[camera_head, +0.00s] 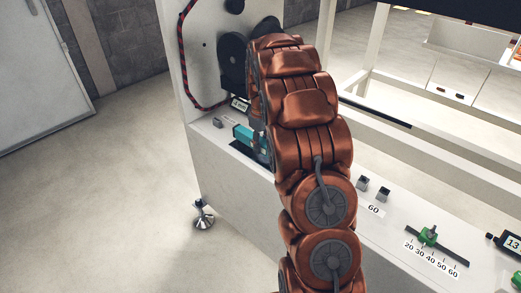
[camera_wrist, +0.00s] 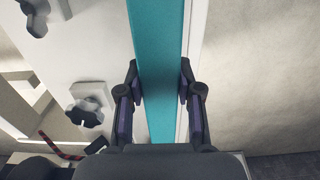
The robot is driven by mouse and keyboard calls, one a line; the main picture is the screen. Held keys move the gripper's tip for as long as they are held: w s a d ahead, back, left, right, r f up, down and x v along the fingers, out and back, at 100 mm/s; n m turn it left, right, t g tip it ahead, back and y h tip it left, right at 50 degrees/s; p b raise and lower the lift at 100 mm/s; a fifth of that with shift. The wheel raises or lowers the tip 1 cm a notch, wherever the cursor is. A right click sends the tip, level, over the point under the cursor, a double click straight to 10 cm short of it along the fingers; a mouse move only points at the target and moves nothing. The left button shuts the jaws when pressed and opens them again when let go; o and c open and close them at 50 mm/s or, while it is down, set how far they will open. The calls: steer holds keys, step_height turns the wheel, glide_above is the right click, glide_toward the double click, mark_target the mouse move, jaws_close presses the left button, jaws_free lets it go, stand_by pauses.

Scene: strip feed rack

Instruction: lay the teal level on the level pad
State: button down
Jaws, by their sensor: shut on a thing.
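The teal level (camera_wrist: 158,60) is a long flat bar running up the middle of the wrist view. My gripper (camera_wrist: 161,90) is shut on it, with one finger on each side. In the head view the teal level (camera_head: 243,133) shows partly at the left of my arm, above a dark patch (camera_head: 240,148) on the white ledge. The dark patch may be the level pad, but my arm hides much of it. I cannot tell whether the level touches it.
The white rack ledge (camera_head: 400,215) runs to the lower right. It carries small grey blocks (camera_head: 373,188), a green slider on a scale (camera_head: 428,236) and a digital readout (camera_head: 509,243). Dark knobs (camera_wrist: 86,113) sit left of the level in the wrist view. Open floor (camera_head: 110,190) lies at left.

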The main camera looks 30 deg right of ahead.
mark_target(261, 139)
steer(key=shift+w, duration=0.2)
steer(key=shift+w+f, duration=0.1)
steer(key=shift+f, duration=1.65)
steer(key=shift+f, duration=0.2)
steer(key=c, duration=0.8)
jaws_free()
steer(key=shift+o, duration=0.2)
step_height(261, 139, up, 12)
steer(key=shift+r, duration=0.25)
